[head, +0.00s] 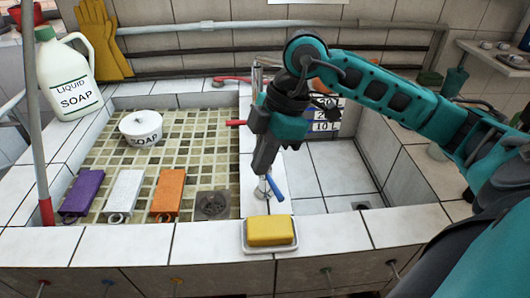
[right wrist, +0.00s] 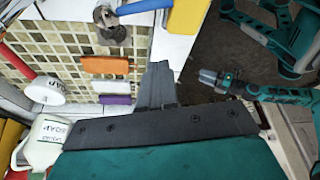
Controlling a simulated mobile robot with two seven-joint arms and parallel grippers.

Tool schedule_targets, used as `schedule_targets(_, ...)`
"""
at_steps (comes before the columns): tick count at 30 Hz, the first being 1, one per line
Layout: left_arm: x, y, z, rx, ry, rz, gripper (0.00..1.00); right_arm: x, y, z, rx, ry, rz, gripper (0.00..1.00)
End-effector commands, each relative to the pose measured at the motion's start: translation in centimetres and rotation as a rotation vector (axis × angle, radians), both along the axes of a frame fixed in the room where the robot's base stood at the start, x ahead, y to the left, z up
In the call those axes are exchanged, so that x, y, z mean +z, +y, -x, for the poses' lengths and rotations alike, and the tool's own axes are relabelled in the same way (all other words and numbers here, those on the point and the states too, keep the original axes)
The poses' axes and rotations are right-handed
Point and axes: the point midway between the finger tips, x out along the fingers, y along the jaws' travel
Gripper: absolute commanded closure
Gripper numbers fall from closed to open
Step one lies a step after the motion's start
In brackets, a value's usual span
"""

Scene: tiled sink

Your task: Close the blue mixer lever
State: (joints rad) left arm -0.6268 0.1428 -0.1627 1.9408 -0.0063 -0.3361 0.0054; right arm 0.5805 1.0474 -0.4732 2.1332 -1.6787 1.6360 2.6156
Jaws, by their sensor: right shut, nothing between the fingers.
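The blue mixer lever (head: 275,188) sits on a small metal mixer (head: 263,186) on the tiled divider between the two basins. It slants down to the right in the head view. In the right wrist view the blue lever (right wrist: 143,6) is at the top edge, beside the metal mixer (right wrist: 110,22). My right gripper (head: 262,170) points down just above the mixer, shut and empty. Whether it touches the lever cannot be told. My left gripper (right wrist: 209,77) appears only in the right wrist view, off to the right; its jaw opening is unclear.
A yellow sponge (head: 269,231) lies in a dish on the front ledge, close to the lever. Purple (head: 82,192), white (head: 125,190) and orange (head: 167,190) blocks lie in the left basin with a soap pot (head: 141,128). A red lever (head: 236,123) is farther back. The right basin is mostly clear.

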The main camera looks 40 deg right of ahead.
Motion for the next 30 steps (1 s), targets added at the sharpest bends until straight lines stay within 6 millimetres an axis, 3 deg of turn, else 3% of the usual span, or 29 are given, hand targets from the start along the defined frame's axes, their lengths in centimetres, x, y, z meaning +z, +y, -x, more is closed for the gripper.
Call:
schedule_targets(9, -0.9, 0.0, 0.1, 0.000, 0.002, 0.000, 0.57, -6.7, 2.5, -0.4, 0.005, 0.004, -0.005, 1.00)
schedule_targets(12, -0.7, 0.0, 0.1, 0.000, 0.003, -0.001, 0.57, -6.6, 0.3, 0.0, -0.002, 0.002, 0.003, 1.00)
schedule_targets(17, -0.7, 0.0, 0.1, 0.000, 0.003, -0.001, 0.57, -6.9, -1.1, 0.3, 0.001, 0.002, 0.000, 1.00)
schedule_targets(30, -0.5, 0.0, -0.1, 0.000, -0.002, 0.000, 0.57, -6.9, -1.6, 0.4, 0.003, -0.001, -0.004, 1.00)
